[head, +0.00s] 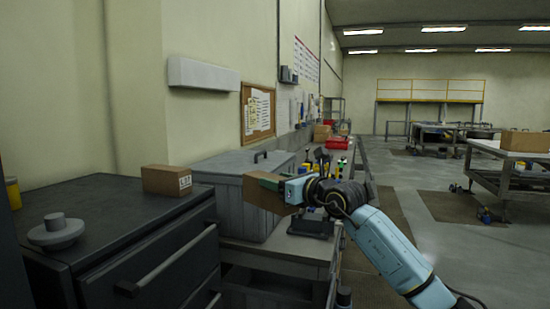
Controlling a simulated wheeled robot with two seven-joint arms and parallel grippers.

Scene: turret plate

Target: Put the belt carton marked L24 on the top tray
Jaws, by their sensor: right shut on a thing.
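The carton is held in the air, in front of a grey lidded chest. No marking shows on its visible side. A second brown carton (160,179) sits on the dark cabinet at the left. It has a white label with dark print, too small to read surely. I cannot make out a top tray. My left gripper is not in view.
The dark cabinet (120,215) has bar handles and a round grey knobbed piece (56,232) on top. The grey chest (228,199) stands beside it. A bench with tools and a red box (337,143) runs back along the wall. Open floor lies at the right.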

